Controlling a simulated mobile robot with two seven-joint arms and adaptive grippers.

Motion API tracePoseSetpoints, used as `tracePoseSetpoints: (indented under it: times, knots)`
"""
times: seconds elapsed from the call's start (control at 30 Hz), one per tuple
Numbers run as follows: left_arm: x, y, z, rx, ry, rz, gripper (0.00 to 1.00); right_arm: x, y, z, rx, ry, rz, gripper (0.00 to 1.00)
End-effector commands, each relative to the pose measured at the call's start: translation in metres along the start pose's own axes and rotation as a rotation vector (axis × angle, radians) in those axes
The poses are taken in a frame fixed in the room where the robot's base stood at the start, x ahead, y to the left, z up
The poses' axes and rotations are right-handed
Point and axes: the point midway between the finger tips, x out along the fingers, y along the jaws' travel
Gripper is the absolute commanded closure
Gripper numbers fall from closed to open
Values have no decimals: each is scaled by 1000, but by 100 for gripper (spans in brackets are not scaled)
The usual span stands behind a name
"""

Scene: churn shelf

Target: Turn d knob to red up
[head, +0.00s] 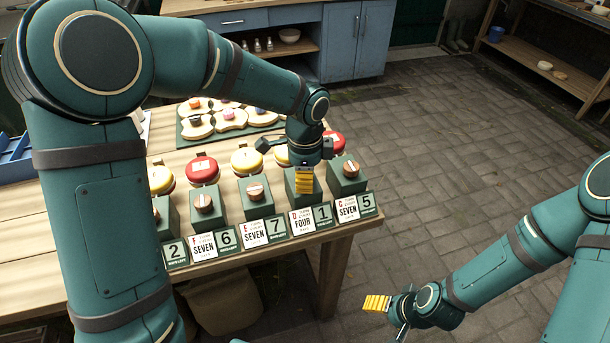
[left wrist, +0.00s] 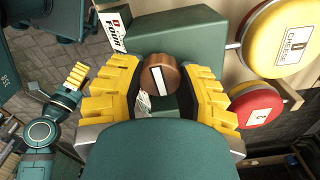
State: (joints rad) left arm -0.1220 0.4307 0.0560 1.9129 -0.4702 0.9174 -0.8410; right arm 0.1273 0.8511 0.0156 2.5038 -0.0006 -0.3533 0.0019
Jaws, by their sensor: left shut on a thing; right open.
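The d knob (left wrist: 158,66) is a round brown wooden knob with a pale stripe across its face, on a dark green block (left wrist: 185,40). In the left wrist view it sits between the yellow fingers of my left gripper (left wrist: 160,92), which is shut on it. In the head view my left gripper (head: 304,182) comes down over the block behind the D card (head: 303,221) and hides the knob. A yellow disc (left wrist: 285,40) stands beside the block in the left wrist view. My right gripper (head: 378,304) is open and empty, off the table's right side.
More knobs on green blocks stand in a row, such as the E knob (head: 254,190) and the C knob (head: 350,168). Behind are red and yellow discs (head: 202,170) and a green tray (head: 186,134) of pale pieces. The table (head: 330,275) ends just past the C block; floor is clear beyond.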

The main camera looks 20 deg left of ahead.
Motion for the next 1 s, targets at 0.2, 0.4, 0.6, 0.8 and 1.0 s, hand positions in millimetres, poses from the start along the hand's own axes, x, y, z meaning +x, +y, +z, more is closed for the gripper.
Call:
tracePoseSetpoints:
  times: [0.2,0.4,0.6,0.8,1.0]
  knots:
    - [0,0,0,-124,0,1,100,-3,-1,0,0,-1,0,30]
    - [0,0,0,-301,-1,2,100,-6,-2,1,0,-3,0,30]
    - [0,0,0,-493,-1,1,100,-8,-3,1,1,-4,0,30]
    - [0,0,0,-683,-1,1,100,-10,-4,1,1,-5,0,30]
    - [0,0,0,-872,-2,1,100,-12,-4,1,1,-6,0,30]
